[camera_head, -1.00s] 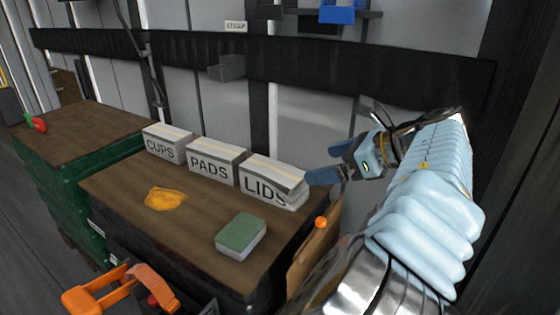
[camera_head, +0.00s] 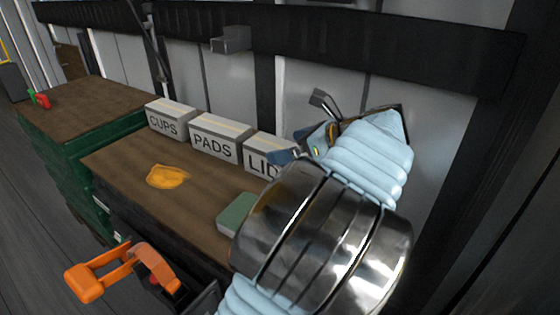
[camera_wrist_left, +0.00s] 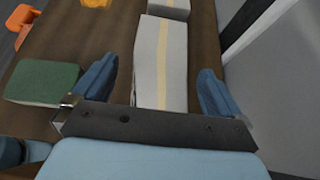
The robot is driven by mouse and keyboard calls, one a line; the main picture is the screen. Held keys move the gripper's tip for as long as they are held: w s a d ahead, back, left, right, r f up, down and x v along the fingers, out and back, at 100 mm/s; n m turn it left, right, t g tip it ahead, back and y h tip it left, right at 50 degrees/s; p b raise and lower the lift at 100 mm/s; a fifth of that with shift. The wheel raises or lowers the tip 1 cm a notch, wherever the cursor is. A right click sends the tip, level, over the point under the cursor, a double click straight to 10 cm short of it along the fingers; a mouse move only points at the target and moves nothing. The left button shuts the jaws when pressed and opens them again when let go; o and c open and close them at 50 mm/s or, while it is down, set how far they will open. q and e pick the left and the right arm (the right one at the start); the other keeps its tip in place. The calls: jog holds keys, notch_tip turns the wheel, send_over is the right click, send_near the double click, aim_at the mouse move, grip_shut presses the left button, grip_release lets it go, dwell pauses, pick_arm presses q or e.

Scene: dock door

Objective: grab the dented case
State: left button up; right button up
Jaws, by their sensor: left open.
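Three pale boxes with a yellowish tape strip stand in a row on the brown table top, marked CUPS (camera_head: 168,120), PADS (camera_head: 217,138) and LID (camera_head: 263,154); my arm hides the rest of the last label. That box's right end, which looked crumpled earlier, is hidden now in the head view. My left gripper (camera_head: 294,145) is at this box's right end. In the left wrist view, the open fingers of my left gripper (camera_wrist_left: 155,82) lie either side of a taped box (camera_wrist_left: 160,55), apart from it. Contact does not show.
A green-topped block (camera_head: 236,212) and a yellow-orange cloth (camera_head: 168,177) lie in front of the boxes. An orange handle-like thing (camera_head: 100,275) is at the near edge. A second table (camera_head: 85,103) stands left. A wall with a dark rail (camera_head: 400,45) is close behind.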

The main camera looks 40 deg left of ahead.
pick_arm(q)
jog(key=shift+a+f, duration=0.35)
jog(key=shift+a, duration=0.3)
jog(key=c, duration=1.6)
jog(key=shift+r, duration=0.1)
